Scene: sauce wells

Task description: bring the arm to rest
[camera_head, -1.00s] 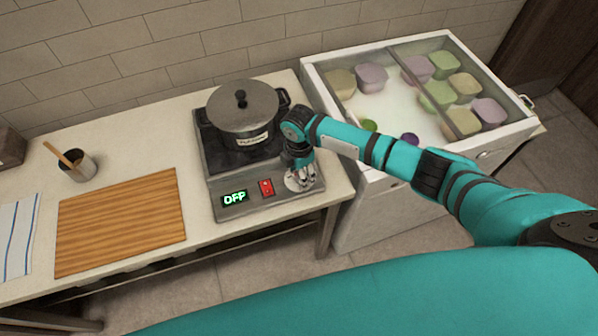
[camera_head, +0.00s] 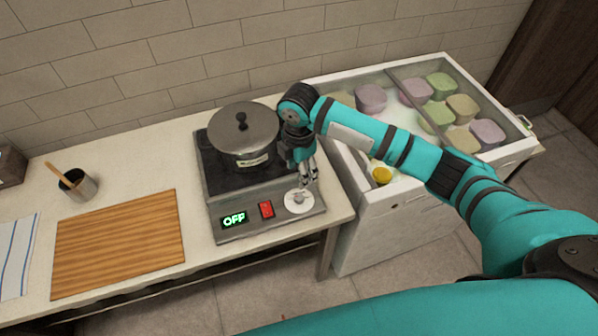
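My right arm reaches in from the right, and its gripper (camera_head: 308,175) hangs fingers down just above and behind the white round dial (camera_head: 298,201) of the stove (camera_head: 226,196). The fingers look apart from the dial. They are too small to tell whether they are open or shut. The stove's green display reads OFF (camera_head: 234,219), beside a red switch (camera_head: 266,209). My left gripper is not in view.
A lidded grey pot (camera_head: 243,137) stands on the stove, close to my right wrist. A chest freezer (camera_head: 400,197) with several coloured tubs lies under my forearm. A wooden board (camera_head: 118,245), a cup with a wooden utensil (camera_head: 77,185) and a striped cloth (camera_head: 15,258) lie left.

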